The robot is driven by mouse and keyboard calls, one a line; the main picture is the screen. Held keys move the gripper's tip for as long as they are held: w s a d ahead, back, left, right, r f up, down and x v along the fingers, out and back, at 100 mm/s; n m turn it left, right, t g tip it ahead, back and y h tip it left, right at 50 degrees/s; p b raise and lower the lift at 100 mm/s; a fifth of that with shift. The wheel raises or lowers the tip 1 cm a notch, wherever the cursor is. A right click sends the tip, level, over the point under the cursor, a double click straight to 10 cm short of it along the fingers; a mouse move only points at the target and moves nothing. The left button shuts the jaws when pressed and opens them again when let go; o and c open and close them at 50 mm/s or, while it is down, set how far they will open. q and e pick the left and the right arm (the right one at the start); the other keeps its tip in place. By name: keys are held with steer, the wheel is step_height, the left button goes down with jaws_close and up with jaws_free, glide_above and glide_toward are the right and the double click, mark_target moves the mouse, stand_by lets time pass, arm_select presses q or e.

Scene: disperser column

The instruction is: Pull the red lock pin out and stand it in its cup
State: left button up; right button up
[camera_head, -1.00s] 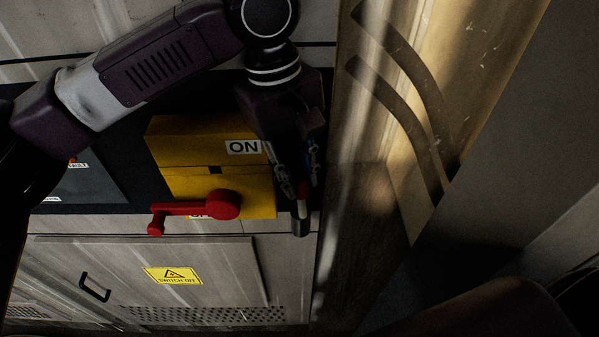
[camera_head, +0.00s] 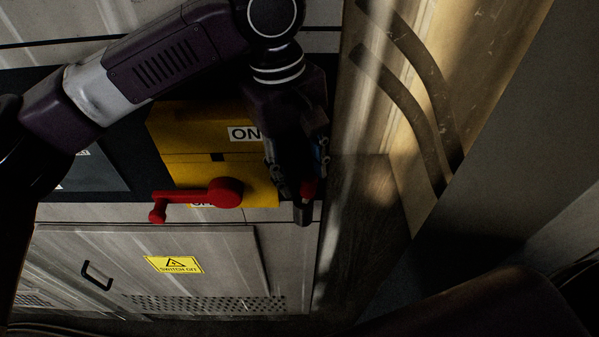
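The red lock pin (camera_head: 308,188) shows as a small red piece between the fingertips of my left gripper (camera_head: 299,172). It is at the top of a dark upright cylinder (camera_head: 303,212), which looks like its cup, beside the right side of the yellow switch box (camera_head: 180,138). The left gripper points down with its fingers spread to either side of the pin, and they look clear of it. The gripper hides part of the pin, and how deep the pin sits cannot be told. My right gripper is not in view.
A red lever handle (camera_head: 224,192) sticks out from the yellow box, left of the cylinder. Below is a grey cabinet door (camera_head: 210,243) with a black handle (camera_head: 96,276) and a yellow warning sign (camera_head: 173,264). A wooden panel (camera_head: 362,200) stands close on the right.

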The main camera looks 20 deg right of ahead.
arm_select(q)
step_height(320, 180, up, 12)
steer(key=a, duration=0.1)
steer(key=shift+w+a, duration=0.35)
steer(key=shift+w, duration=0.05)
steer(key=shift+r, duration=0.15)
stand_by(0.5)
